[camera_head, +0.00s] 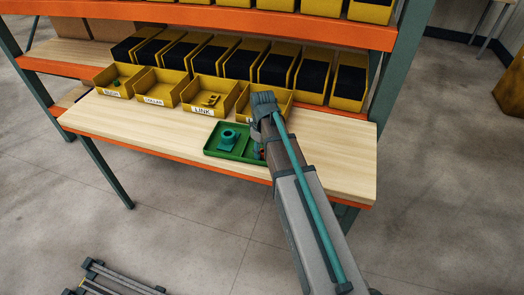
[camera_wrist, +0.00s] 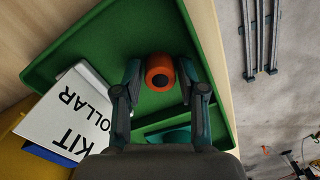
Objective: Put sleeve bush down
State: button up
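The sleeve bush (camera_wrist: 160,72) is an orange cylinder with a dark bore, seen end-on in the wrist view. My gripper (camera_wrist: 160,78) has a finger on each side of it, and the fingers appear to be shut on it. It is over the floor of a green kit tray (camera_wrist: 75,50); I cannot tell whether it touches the floor. In the head view the tray (camera_head: 213,152) lies on the wooden bench, and my arm hides much of its right part. A teal part (camera_head: 228,137) stands in the tray's left part. My gripper is mostly hidden there.
A white card (camera_wrist: 70,115) reading "KIT" lies at the tray in the wrist view. Yellow bins, one labelled LINK (camera_head: 209,97), stand behind the tray, with dark-fronted bins (camera_head: 277,68) further back. The bench (camera_head: 345,160) is clear at right.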

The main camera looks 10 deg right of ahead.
aim_at(262, 150)
notch_tip(262, 150, up, 12)
jog(key=b, duration=0.2)
jog(key=shift+r, duration=0.2)
dwell(0.3)
dwell(0.4)
jog(key=s+f+m+g+p, duration=0.1)
jog(key=s+f+m, duration=0.1)
jog(key=s+f, duration=0.75)
jog(key=s+f+m+g+p, duration=0.15)
jog(key=s+f, duration=0.45)
jog(key=f, duration=0.7)
jog(key=s+f+m+g, duration=0.2)
jog(key=s+f, duration=0.6)
jog(key=f, duration=0.4)
jog(key=s+f+m+g+b, duration=0.1)
jog(key=s+f, duration=0.6)
jog(key=s, duration=0.3)
jog(key=s+f+g+b, duration=0.1)
jog(key=s+f, duration=0.7)
jog(key=s, duration=0.3)
jog(key=shift+s+d+m, duration=0.2)
jog(key=shift+m, duration=0.15)
